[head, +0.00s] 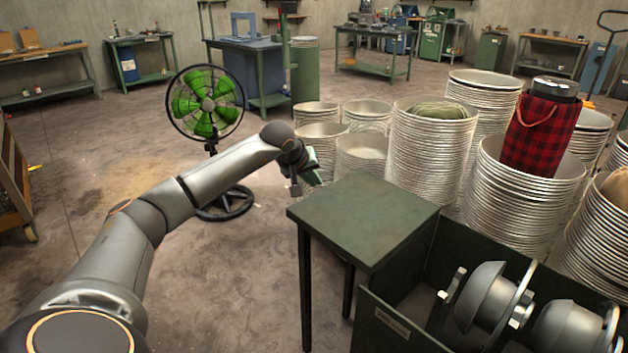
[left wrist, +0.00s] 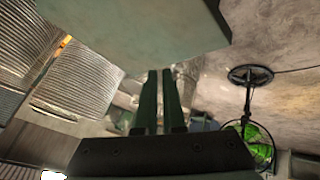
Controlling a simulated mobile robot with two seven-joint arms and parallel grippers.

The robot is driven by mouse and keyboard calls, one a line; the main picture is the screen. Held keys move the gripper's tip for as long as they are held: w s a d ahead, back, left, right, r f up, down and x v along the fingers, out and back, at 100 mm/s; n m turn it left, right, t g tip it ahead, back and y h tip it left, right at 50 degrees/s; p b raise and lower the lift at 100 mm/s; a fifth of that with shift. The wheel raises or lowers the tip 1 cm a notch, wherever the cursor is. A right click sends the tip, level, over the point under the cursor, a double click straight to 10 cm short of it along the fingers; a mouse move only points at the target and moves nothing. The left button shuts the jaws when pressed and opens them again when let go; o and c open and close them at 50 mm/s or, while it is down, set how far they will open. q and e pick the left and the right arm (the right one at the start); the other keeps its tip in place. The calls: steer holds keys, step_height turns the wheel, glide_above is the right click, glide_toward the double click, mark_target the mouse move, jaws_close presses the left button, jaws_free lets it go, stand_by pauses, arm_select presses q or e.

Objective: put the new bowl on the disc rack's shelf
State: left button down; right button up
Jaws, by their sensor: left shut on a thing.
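My left gripper (head: 308,176) hangs in the air just left of and beyond the small green table (head: 365,215). In the left wrist view its two dark fingers (left wrist: 160,95) are close together. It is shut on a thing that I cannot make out. Tall stacks of silvery metal bowls (head: 430,150) stand on the floor behind and right of the table. A dark green box (head: 390,325) at lower right holds metal machinery with rounded bowl shapes (head: 490,300). I cannot tell which bowl is the new one or where the disc rack's shelf is. My right gripper is not seen.
A green-bladed fan (head: 207,103) stands on the floor left of my gripper. A red-and-black plaid bag (head: 540,133) sits on one bowl stack. Workbenches (head: 140,55) line the back wall. The small table's top is bare, and the floor at left centre is open.

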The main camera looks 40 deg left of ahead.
arm_select(q)
steer(key=c, duration=0.9)
jaws_free()
steer(key=p+v, duration=0.3)
steer(key=v, duration=0.6)
stand_by(0.8)
